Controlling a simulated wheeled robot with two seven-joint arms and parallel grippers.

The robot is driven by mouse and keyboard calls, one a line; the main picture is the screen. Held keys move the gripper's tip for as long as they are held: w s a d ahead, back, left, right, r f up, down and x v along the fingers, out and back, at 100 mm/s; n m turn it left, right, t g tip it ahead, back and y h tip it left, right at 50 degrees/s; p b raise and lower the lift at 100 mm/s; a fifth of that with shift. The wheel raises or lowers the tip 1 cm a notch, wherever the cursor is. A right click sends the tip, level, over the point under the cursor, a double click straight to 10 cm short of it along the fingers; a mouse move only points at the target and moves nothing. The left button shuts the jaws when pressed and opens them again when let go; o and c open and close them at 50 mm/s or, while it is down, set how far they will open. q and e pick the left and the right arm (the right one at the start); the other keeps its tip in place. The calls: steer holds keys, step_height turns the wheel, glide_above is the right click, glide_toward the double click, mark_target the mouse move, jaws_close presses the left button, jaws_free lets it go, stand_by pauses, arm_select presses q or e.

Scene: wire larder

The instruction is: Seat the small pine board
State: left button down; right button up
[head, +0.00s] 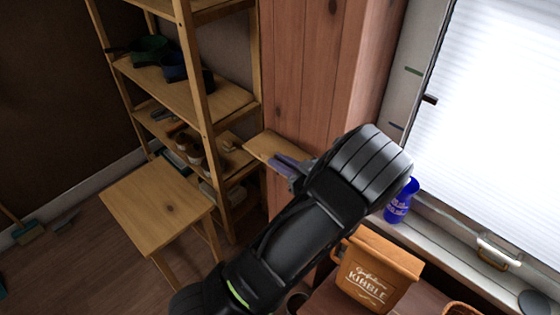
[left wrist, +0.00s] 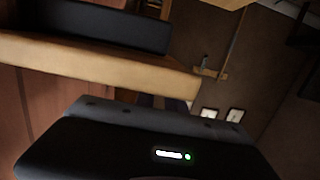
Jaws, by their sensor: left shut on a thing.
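The small pine board (head: 267,147) is a flat, pale strip of wood held out in front of the plank-panelled wall, beside the right post of the shelf unit. My left gripper (head: 290,166) is shut on its near end. In the left wrist view the board (left wrist: 100,62) runs across the upper left, with dark gripper parts above and below it. Its gripped end is partly hidden by my fingers. I cannot tell whether its far end touches the shelf post. My right gripper is in neither view.
A wooden shelf unit (head: 196,100) with shoes and bowls stands left of the board. A wooden stool (head: 157,205) stands before it. A blue bottle (head: 401,200) is on the windowsill, and a kibble box (head: 374,270) stands below. Floor at left is mostly clear.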

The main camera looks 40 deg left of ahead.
arm_select(q)
steer(key=c, duration=1.7)
jaws_free()
steer(key=shift+r+p, duration=1.4)
steer(key=shift+r, duration=0.1)
steer(key=o, duration=0.5)
steer(key=shift+o, duration=0.2)
